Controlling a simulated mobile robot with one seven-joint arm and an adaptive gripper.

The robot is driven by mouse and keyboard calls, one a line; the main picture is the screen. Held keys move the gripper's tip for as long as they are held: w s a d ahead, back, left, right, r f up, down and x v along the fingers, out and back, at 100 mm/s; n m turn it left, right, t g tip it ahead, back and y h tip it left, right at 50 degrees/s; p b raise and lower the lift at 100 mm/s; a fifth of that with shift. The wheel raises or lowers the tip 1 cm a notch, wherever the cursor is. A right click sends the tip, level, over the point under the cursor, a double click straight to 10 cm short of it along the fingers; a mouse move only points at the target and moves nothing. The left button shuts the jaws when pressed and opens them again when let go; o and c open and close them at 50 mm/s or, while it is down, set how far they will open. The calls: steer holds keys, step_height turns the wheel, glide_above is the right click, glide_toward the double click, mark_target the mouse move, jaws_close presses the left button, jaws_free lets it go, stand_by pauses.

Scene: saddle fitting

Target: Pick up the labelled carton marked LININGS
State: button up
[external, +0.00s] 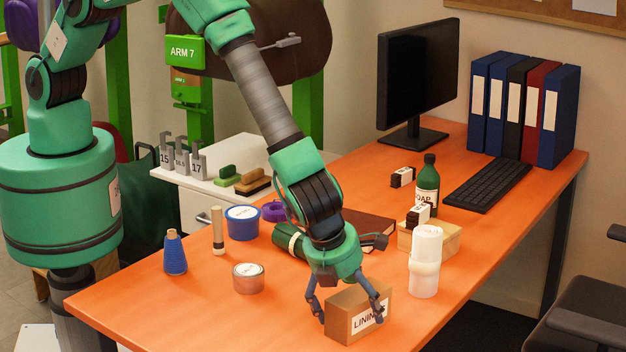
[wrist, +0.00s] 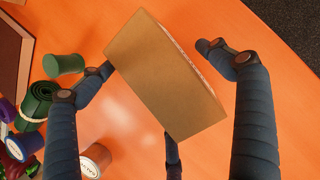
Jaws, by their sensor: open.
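The LININGS carton (external: 354,314) is a brown box with a white label on its front, standing on the orange table near its front edge. In the wrist view the carton (wrist: 166,75) shows its plain brown top, turned at an angle. My gripper (external: 345,300) is low over the carton, with its dark fingers on either side of it. The gripper (wrist: 160,85) is open in the wrist view. The left finger's tip is close to the carton's left side, and a gap shows at the right finger. A third finger shows below the carton, partly hidden by it.
A copper tin (external: 248,279), a blue cone spool (external: 175,252) and a blue tub (external: 242,224) stand to the left. A green roll (external: 290,240) and brown book (external: 369,229) lie behind my gripper.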

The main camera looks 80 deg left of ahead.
mark_target(359, 297)
steer(key=shift+w+a+f, duration=0.1)
steer(key=shift+f, duration=0.2)
stand_by(0.4)
steer(key=c, duration=1.5)
steer(key=shift+r, duration=0.1)
steer(key=shift+r, duration=0.75)
step_height(359, 297, up, 2)
steer(key=shift+w+r+p, duration=0.1)
steer(key=shift+r+p, duration=0.05)
steer(key=shift+p, duration=0.2)
steer(key=s+a, duration=0.3)
steer(key=s, duration=0.1)
steer(key=s+a, duration=0.3)
steer(key=s, duration=0.1)
steer(key=s+a+r, duration=0.1)
steer(key=s+a, duration=0.2)
steer(key=s, duration=0.2)
steer(key=shift+a+p, duration=0.2)
steer(key=shift+p, duration=0.1)
